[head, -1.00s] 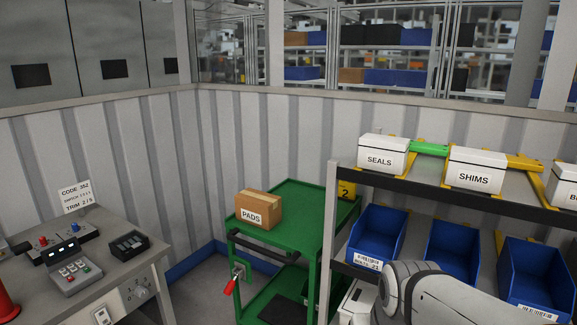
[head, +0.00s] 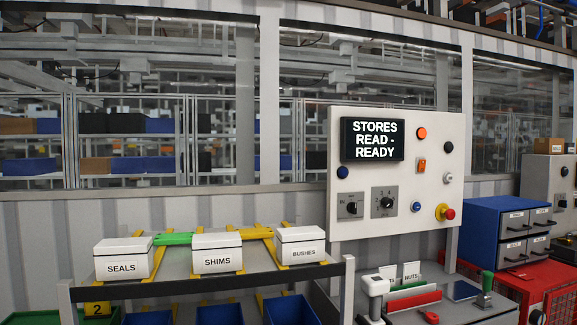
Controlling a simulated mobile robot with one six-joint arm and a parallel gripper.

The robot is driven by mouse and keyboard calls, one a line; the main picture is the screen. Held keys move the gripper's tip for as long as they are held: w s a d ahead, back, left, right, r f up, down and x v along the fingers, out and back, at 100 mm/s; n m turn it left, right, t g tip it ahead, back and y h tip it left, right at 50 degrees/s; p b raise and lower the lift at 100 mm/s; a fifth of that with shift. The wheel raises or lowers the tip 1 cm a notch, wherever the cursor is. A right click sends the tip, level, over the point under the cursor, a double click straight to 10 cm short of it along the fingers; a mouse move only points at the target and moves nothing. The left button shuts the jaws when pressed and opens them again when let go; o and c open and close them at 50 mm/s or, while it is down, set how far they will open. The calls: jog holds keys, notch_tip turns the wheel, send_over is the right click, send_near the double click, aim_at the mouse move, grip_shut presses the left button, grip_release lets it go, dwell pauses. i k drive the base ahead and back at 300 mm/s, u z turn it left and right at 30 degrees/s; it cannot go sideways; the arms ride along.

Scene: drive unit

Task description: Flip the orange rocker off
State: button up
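A light grey control panel (head: 400,220) stands at the right of the middle in the head view. A small orange rocker (head: 421,165) sits on its upper right part, below a round orange button (head: 421,133). The rocker is too small for me to tell which way it is tipped. A black display (head: 372,140) left of it reads STORES READ - READY. My gripper is not in view.
A rack with boxes marked SEALS (head: 121,268), SHIMS (head: 217,262) and BUSHES (head: 303,252) stands left of the panel. A red emergency button (head: 449,214) and two rotary switches share the panel. A blue drawer cabinet (head: 480,225) is on the right.

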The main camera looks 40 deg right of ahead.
aim_at(421, 167)
jog(key=z, duration=2.7)
jog(key=i, duration=0.45)
jog(key=z, duration=0.5)
jog(key=i, duration=1.75)
jog(key=u, duration=0.6)
jog(key=k, duration=0.95)
jog(key=u, duration=0.05)
